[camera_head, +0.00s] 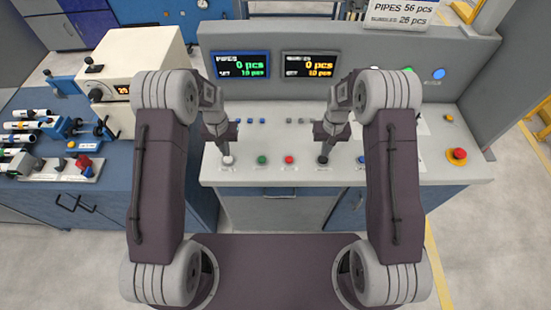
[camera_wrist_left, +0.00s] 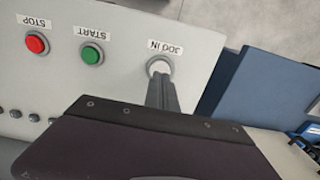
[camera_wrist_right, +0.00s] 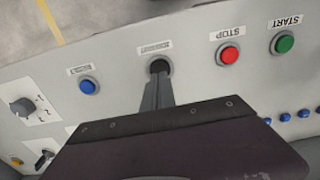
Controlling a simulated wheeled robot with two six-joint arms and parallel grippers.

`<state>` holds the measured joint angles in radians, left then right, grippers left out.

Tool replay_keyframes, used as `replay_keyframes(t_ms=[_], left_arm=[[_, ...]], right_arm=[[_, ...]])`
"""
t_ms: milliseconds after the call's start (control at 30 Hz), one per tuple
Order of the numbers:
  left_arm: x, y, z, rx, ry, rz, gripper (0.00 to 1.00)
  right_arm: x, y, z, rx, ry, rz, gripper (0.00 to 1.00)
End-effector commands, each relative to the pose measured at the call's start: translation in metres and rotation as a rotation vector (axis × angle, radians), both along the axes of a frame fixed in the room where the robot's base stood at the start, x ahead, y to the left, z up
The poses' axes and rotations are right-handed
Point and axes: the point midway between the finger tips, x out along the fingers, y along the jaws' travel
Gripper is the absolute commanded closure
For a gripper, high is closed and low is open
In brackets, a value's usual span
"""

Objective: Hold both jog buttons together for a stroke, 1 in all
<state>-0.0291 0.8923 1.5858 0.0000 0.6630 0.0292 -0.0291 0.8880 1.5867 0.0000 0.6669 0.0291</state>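The white jog button (camera_wrist_left: 158,66), labelled JOG IN, is on the sloping grey console panel (camera_head: 400,172); it also shows in the head view (camera_head: 228,161). My left gripper (camera_head: 226,151) points down at it, fingers together and empty, tips covering its near edge (camera_wrist_left: 160,78). The black button (camera_wrist_right: 159,66), its label too blurred to read, is further right on the panel. My right gripper (camera_head: 323,153) points down at it, fingers together and empty, tips at its near edge (camera_wrist_right: 157,78). I cannot tell whether either button is touched or pressed in.
Between them are the green START button (camera_head: 262,160) and red STOP button (camera_head: 289,160). A blue button (camera_wrist_right: 88,85) sits beside the black one. A red emergency knob (camera_head: 457,155) is at the right.

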Motion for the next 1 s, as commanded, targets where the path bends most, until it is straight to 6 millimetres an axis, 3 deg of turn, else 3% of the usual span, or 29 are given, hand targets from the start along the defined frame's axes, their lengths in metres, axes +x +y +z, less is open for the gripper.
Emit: replay_keyframes(t_ms=[633,1000], left_arm=[[0.000,0.000,-0.033,0.000,0.002,0.000,1.00],[-0.001,0.000,-0.037,0.000,0.002,0.000,1.00]], right_arm=[[0.000,0.000,0.000,0.000,0.000,0.000,1.00],[0.000,0.000,0.000,0.000,0.000,0.000,1.00]])
